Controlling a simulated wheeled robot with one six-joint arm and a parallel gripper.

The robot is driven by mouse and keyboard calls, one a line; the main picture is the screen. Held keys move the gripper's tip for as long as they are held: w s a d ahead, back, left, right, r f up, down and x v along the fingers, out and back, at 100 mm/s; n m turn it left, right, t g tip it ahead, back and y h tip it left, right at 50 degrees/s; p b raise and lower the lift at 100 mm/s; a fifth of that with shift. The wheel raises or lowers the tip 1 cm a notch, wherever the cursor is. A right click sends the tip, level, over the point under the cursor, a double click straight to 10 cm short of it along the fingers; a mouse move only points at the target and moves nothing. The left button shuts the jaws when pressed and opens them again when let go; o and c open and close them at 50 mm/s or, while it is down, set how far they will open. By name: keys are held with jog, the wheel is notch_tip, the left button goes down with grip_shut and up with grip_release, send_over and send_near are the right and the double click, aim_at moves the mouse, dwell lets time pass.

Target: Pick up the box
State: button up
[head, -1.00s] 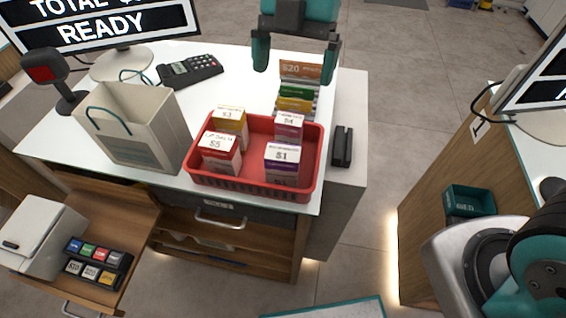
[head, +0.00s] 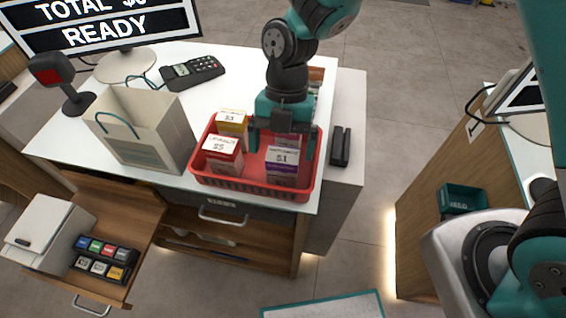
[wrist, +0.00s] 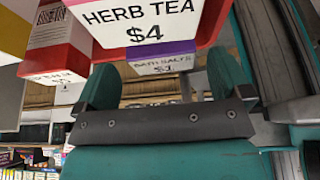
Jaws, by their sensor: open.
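Several small boxes stand in a red basket (head: 240,184) on the counter: a yellow-topped $3 box (head: 231,123), a red $5 box (head: 222,154), a purple $1 box (head: 282,167) and a magenta $4 box (head: 288,140). The task does not say which box. My gripper (head: 282,146) is open, pointing down, with its fingers either side of the $4 box, which is partly hidden. In the wrist view, the $4 herb tea box (wrist: 140,24) is close ahead of the open fingers, and the $1 bath salts box (wrist: 163,64) shows beyond it. I cannot tell whether the fingers touch the box.
A paper bag (head: 150,130) stands left of the basket. A card terminal (head: 192,72), a scanner (head: 60,85) and a monitor (head: 105,28) are behind. A black object (head: 341,146) lies right of the basket. An open drawer (head: 128,222) juts out front left.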

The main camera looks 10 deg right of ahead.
aim_at(283, 169)
jog(key=shift+p+x, duration=0.85)
jog(key=shift+x, duration=1.4)
jog(key=shift+d, duration=0.15)
jog(key=shift+c, duration=0.4)
jog(key=c, duration=0.9)
jog(key=shift+c, duration=0.2)
jog(key=shift+r, duration=0.15)
